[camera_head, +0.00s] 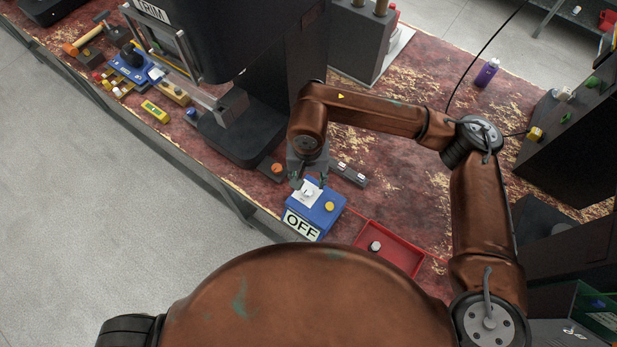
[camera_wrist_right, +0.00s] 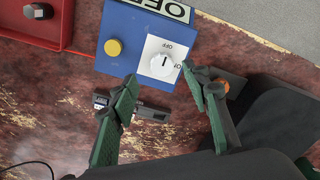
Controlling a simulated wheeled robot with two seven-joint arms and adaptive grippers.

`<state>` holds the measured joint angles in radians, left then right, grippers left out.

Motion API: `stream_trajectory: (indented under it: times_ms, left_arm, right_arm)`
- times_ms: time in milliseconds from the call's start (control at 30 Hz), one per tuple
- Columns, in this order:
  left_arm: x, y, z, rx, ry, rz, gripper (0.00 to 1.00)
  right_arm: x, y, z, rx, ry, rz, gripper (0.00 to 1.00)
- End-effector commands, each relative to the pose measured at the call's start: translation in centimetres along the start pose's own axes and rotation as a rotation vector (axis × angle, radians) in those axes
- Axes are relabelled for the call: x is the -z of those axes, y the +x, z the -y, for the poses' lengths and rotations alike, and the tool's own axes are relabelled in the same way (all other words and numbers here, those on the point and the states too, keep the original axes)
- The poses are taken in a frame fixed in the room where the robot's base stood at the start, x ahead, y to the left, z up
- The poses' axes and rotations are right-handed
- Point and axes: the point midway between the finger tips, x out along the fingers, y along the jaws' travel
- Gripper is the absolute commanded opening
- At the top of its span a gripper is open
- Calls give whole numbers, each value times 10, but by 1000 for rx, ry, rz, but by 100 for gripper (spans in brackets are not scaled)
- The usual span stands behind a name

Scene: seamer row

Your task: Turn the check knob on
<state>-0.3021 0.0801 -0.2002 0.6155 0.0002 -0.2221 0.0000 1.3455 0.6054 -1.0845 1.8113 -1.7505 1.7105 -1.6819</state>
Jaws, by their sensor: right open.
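The check knob (camera_wrist_right: 162,66) is a round white knob with a short dark mark, on a white plate (camera_wrist_right: 153,49) with small printed lettering. The plate is on top of a blue box (camera_wrist_right: 125,28), which also shows in the head view (camera_head: 325,220). A sign (camera_head: 301,225) on the box's front reads OFF. My right gripper (camera_wrist_right: 159,73) is open, its green-padded fingertips on either side of the knob in the wrist view. I cannot tell if they touch it. In the head view the right gripper (camera_head: 309,181) is over the box. My left gripper is not in view.
A yellow button (camera_wrist_right: 113,47) is beside the knob on the box. A red tray (camera_head: 408,257) with a grey knob-like piece (camera_head: 375,246) stands right of the box. A dark machine column (camera_head: 285,85) rises behind. An orange button (camera_head: 277,168) is left of the gripper.

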Motion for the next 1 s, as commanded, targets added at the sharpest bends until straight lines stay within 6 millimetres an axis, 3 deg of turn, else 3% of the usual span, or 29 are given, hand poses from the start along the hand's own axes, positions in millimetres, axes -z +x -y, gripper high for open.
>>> stream_trajectory:
  times_ms: [100, 233, 333, 500, 667, 1000]
  left_arm:
    - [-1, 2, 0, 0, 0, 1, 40]
    - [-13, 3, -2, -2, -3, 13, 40]
    - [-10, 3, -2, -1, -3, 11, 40]
    - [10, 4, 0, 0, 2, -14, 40]
    - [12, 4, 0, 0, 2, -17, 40]
    - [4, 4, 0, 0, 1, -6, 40]
  right_arm:
    - [5, 24, 2, 0, -2, 10, 43]
    - [10, 42, 2, -1, -1, 15, 43]
    - [12, 51, 2, -1, 0, 15, 43]
    - [12, 54, 1, 0, 1, 15, 43]
    - [13, 54, 1, 0, 2, 15, 43]
    - [12, 54, 1, 0, 2, 14, 20]
